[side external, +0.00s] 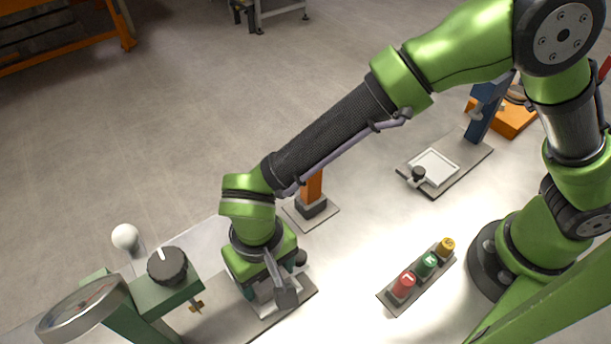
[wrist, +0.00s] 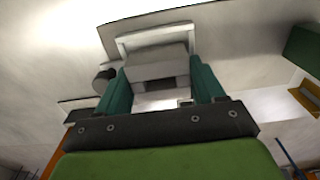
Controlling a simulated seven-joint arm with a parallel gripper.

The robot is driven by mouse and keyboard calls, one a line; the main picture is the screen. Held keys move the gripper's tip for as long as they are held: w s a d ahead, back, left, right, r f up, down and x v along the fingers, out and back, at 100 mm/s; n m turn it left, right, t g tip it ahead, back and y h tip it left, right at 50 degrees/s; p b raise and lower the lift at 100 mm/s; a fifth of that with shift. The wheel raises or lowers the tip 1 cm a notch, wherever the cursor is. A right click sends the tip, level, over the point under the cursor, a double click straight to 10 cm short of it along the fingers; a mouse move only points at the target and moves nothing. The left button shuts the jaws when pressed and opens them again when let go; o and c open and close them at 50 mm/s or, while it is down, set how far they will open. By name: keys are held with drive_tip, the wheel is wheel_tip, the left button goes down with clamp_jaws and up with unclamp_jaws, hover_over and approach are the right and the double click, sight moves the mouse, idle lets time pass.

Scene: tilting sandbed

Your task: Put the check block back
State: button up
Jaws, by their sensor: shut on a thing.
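The check block is most likely the grey block (wrist: 158,62) between the two green fingers of my gripper (wrist: 160,72) in the wrist view. My gripper is shut on its sides. A white-rimmed square frame (wrist: 122,44) shows just around the far side of the block. I cannot tell whether the block rests in it or hangs above it. In the side view my gripper (side external: 272,286) points down over a grey plate (side external: 304,285) at the lower middle. The arm's end hides most of the block there.
A green stand with a round dial (side external: 84,308) and black knob (side external: 167,266) is close left of my gripper. An orange post (side external: 312,187) stands behind. A rack holds red (side external: 403,285), green (side external: 427,264) and yellow (side external: 446,246) pieces. Another white-framed plate (side external: 436,166) lies farther back right.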

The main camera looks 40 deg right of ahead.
drive_tip(key=shift+f, duration=0.1)
drive_tip(key=o, duration=1)
wheel_tip(320, 180, up, 12)
drive_tip(key=w+d+r+y, duration=0.1)
drive_tip(key=w+d+r, duration=0.2)
drive_tip(key=d+r, duration=0.3)
drive_tip(key=s+d+r+m+t, duration=0.1)
drive_tip(key=d+t, duration=0.1)
drive_tip(key=d, duration=0.7)
drive_tip(key=s+d+r+m+t, duration=0.1)
drive_tip(key=s+d+t, duration=0.1)
drive_tip(key=d, duration=0.7)
drive_tip(key=s+d+r+m+t+y, duration=0.1)
drive_tip(key=d+m+t, duration=0.1)
drive_tip(key=d, duration=0.7)
drive_tip(key=shift+s+d+r+t, duration=0.25)
drive_tip(key=shift+d+t, duration=0.15)
drive_tip(key=shift+t, duration=0.2)
